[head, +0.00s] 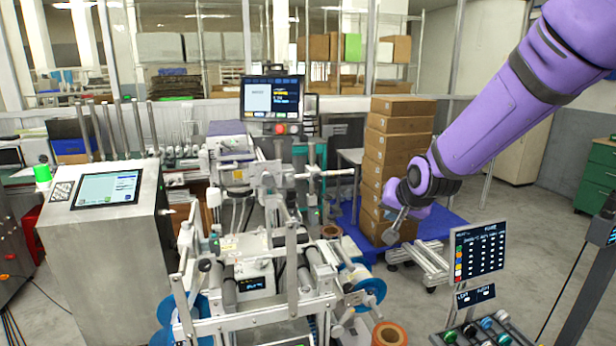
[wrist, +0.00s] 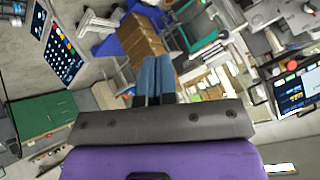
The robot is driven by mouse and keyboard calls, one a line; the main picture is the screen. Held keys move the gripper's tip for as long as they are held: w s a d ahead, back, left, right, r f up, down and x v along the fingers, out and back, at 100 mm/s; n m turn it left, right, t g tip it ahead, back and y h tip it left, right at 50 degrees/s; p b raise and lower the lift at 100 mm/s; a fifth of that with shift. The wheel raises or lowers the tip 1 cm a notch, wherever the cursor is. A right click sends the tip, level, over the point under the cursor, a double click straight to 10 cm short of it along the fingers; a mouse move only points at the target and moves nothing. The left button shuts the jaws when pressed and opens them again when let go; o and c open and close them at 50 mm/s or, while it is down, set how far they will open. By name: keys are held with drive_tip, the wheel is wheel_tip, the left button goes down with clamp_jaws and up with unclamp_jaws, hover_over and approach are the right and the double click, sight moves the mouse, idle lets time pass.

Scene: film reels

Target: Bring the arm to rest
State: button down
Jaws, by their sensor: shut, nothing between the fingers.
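My arm is purple and reaches in from the upper right of the head view. My gripper (head: 394,228) points down and to the left, in front of the stack of cardboard boxes. In the wrist view the blue-grey fingers of my gripper (wrist: 155,68) lie side by side, shut and empty. The gripper is in the air, to the right of the film machine (head: 285,250), and appears apart from everything around it.
Stacked boxes (head: 397,140) stand on a blue pallet behind the gripper. A steel console (head: 105,230) is at left. Open floor shows at right.

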drive_tip(key=s+d+r+n, duration=0.1)
drive_tip(key=s+d+r, duration=0.15)
drive_tip(key=s, duration=0.25)
drive_tip(key=s+d+r+g+h, duration=0.1)
drive_tip(key=s+d+r, duration=0.1)
drive_tip(key=s+r, duration=0.25)
drive_tip(key=s+d+r+n, duration=0.1)
drive_tip(key=s+d+r, duration=0.15)
drive_tip(key=s, duration=0.25)
drive_tip(key=s+d+r+g, duration=0.1)
drive_tip(key=s+d, duration=0.1)
drive_tip(key=s, duration=0.7)
drive_tip(key=s+d+r+n+g, duration=0.1)
drive_tip(key=s+d, duration=0.1)
drive_tip(key=s, duration=0.7)
drive_tip(key=shift+s+r+n+h, duration=0.3)
drive_tip(key=shift+s+r+h, duration=0.05)
drive_tip(key=shift+r+h, duration=0.05)
